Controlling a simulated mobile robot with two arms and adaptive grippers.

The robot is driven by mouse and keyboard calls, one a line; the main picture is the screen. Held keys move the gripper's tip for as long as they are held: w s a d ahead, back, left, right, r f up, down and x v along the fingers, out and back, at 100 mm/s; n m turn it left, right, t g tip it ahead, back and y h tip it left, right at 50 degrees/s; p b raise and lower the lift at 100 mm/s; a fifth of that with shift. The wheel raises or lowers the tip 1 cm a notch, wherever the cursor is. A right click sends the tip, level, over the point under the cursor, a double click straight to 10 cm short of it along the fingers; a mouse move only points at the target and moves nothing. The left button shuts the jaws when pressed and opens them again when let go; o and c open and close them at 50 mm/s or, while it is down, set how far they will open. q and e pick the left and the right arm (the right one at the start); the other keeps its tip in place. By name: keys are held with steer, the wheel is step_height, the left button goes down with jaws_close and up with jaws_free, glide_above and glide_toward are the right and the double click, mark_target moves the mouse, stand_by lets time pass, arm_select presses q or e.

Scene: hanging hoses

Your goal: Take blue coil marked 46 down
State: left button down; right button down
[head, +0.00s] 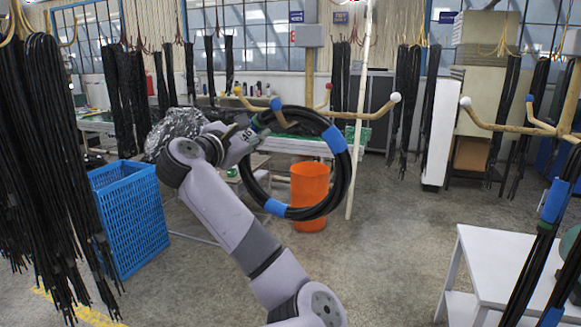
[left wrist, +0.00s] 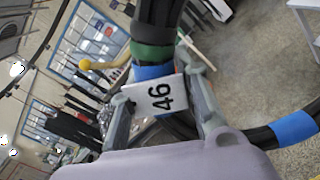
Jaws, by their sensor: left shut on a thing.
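The coil marked 46 is a ring of black hose with blue bands (head: 341,172), upright in the middle of the head view. Its white tag reading 46 (left wrist: 155,97) shows in the left wrist view, beside a green band and a blue band. My left gripper (head: 252,136) is shut on the coil at its upper left, next to the tag. The top of the coil is close to a wooden peg with a blue ball end (head: 276,104); I cannot tell if it still rests on the peg. My right gripper is not in view.
A wooden stand with pegs (head: 309,70) rises behind the coil. An orange bin (head: 310,190) and a blue crate (head: 130,215) stand on the floor. Black hoses (head: 45,160) hang at left. A white table (head: 500,262) and another peg stand (head: 530,122) are at right.

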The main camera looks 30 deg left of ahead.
arm_select(q)
steer(key=shift+r, duration=0.15)
stand_by(0.5)
steer(key=shift+r, duration=0.6)
step_height(320, 180, up, 9)
steer(key=b, duration=0.2)
steer(key=shift+f+b, duration=0.15)
steer(key=shift+b, duration=0.2)
steer(key=c, duration=1.8)
jaws_free()
jaws_close()
